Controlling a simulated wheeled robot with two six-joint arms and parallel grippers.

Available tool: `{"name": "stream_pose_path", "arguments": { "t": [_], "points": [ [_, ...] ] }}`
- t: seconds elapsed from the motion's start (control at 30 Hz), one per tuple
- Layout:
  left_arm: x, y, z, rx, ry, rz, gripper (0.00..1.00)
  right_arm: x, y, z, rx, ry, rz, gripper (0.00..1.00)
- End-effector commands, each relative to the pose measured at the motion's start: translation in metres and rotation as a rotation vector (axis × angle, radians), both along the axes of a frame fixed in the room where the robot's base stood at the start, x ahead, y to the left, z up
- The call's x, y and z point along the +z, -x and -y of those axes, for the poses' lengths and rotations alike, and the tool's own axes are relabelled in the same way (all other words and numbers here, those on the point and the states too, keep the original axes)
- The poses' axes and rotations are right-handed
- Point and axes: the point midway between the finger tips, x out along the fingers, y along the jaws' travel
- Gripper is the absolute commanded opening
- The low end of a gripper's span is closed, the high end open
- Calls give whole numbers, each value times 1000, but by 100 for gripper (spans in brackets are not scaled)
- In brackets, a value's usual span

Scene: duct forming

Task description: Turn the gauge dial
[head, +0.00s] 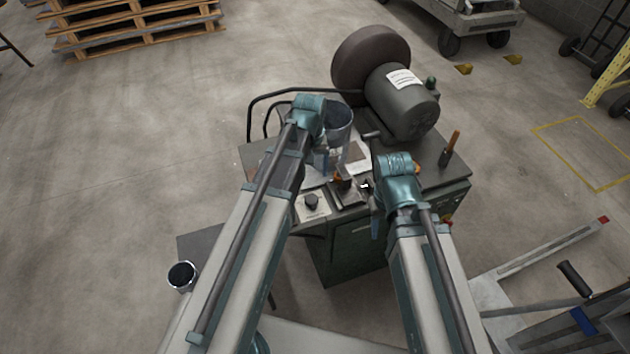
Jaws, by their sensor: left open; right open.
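A small black knob on a pale square plate, which looks like the gauge dial (312,201), sits at the front left of the dark green machine cabinet (350,250). My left gripper (335,172) points down over the cabinet top, behind and to the right of the knob and apart from it. It is open, its fingers partly hidden by my arm. My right gripper (368,188) is open at the front edge of the cabinet, to the right of the knob. I see nothing held in either gripper. The dial's markings are too small to read.
A grey motor (403,105) with a large dark wheel (368,58) stands at the back of the cabinet. A metal cup (338,118) is close to my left wrist. An orange-handled tool (450,146) stands at the right. A black-topped cylinder (182,276) is at lower left.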

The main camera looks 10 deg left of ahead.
Motion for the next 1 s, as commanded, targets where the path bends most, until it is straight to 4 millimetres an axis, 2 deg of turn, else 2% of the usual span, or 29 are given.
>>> {"name": "stream_pose_path", "arguments": {
  "t": [0.27, 0.47, 1.0],
  "points": [
    [-2, 0, 0, 1, 0, 0, 84, -2, 0, 0, 0, 0, 0, 50],
    [-15, 0, 0, 1, 0, 0, 84, -15, 0, 0, 0, 0, 0, 50],
    [-87, 0, 0, 1, 0, 0, 84, -87, 0, 0, 0, 0, 0, 50]
  ]
}}
